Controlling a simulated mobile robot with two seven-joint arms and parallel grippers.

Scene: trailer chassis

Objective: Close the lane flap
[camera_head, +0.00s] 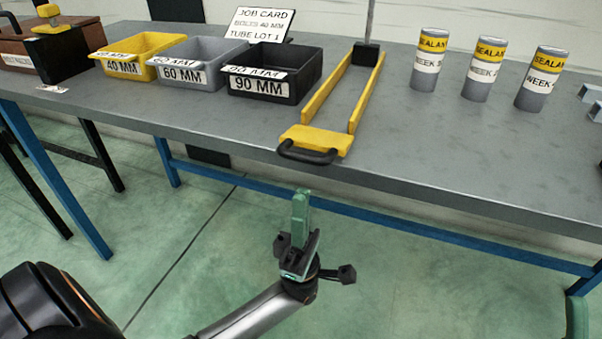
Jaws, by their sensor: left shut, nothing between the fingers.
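The lane flap (316,139) is a yellow plate with a black loop handle (308,154) at its front. It lies at the near end of a lane between two yellow rails (326,91), at the front edge of the grey table. It looks folded down flat rather than standing up across the lane. My left gripper (300,196) is shut and empty, with its green fingers pointing up. In the picture it is just below the handle, in front of the table, apart from the flap. My right gripper is not in view.
On the grey table (430,155), yellow, grey and black bins (270,88) marked 40, 60 and 90 MM stand left of the lane. A job card (262,24) is behind them. Three sealant cans (484,70) stand to the right.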

